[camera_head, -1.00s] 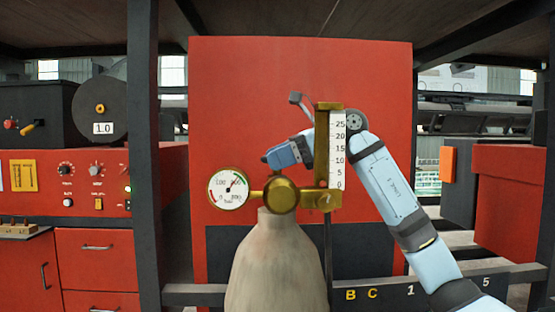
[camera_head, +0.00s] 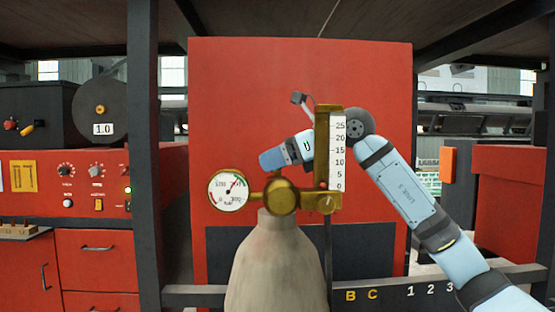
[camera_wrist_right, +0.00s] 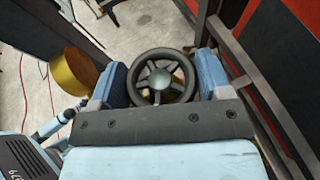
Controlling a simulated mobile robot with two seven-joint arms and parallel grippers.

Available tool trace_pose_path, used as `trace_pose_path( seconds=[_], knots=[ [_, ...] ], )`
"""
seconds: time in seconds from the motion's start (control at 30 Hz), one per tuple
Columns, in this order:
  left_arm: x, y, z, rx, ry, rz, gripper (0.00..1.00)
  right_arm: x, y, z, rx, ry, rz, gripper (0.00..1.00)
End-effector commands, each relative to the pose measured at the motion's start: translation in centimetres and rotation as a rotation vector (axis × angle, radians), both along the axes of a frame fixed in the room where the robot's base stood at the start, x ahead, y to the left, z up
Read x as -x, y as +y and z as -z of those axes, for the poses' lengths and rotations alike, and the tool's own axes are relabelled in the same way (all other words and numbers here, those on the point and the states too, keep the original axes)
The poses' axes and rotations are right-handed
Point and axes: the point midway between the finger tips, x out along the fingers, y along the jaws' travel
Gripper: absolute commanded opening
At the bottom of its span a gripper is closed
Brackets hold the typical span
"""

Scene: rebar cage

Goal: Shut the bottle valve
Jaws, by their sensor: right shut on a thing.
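The bottle (camera_head: 276,265) stands upright in the middle of the head view, pale and worn, with a brass fitting (camera_head: 282,196) on its neck. A round pressure gauge (camera_head: 228,190) is on the fitting's left, and a brass flow column with a number scale (camera_head: 337,150) is on its right. My right gripper (camera_head: 272,160) is above the fitting, its arm passing behind the column. In the right wrist view, its two blue fingers (camera_wrist_right: 160,82) are shut on the dark spoked valve handwheel (camera_wrist_right: 163,76), one at each side. The handwheel is hidden in the head view. My left gripper is out of view.
A red panel (camera_head: 260,90) stands behind the bottle. Dark posts (camera_head: 143,120) and a lettered rail (camera_head: 385,293) frame the bay. A red control cabinet (camera_head: 60,190) is at left and a red box (camera_head: 510,200) at right. A brass disc (camera_wrist_right: 75,70) is near the left finger.

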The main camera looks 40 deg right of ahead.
Motion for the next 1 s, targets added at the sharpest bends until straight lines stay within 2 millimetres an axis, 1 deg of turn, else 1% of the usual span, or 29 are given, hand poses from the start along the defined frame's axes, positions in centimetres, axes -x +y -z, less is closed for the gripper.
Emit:
trace_pose_path(
  seconds=[0.17,0.2,0.27,0.3,0.63,0.73,0.87,0.97,1.0],
  knots=[
    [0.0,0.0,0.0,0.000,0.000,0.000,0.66,0.0,0.0,0.0,0.001,0.001,0.000,0.47],
    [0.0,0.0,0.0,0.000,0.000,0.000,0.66,0.0,0.0,0.0,0.001,0.001,0.000,0.80],
    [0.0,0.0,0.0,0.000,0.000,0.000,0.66,0.0,0.0,0.0,0.000,0.001,-0.001,0.94],
    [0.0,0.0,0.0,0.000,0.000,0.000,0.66,0.0,0.0,0.0,0.000,0.001,-0.001,0.96],
    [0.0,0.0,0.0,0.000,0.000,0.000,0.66,0.0,0.0,0.0,0.000,0.000,-0.001,0.96],
    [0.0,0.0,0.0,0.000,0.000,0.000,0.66,0.0,0.0,-0.4,0.000,-0.001,-0.001,0.96],
    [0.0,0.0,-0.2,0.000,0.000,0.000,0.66,0.0,0.0,-1.8,-0.001,-0.002,-0.001,0.96],
    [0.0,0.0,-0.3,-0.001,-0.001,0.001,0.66,0.0,0.0,-3.8,-0.002,-0.003,-0.001,0.96],
    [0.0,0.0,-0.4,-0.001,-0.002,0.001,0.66,0.0,0.0,-4.8,-0.003,-0.004,-0.001,0.96]
  ],
)
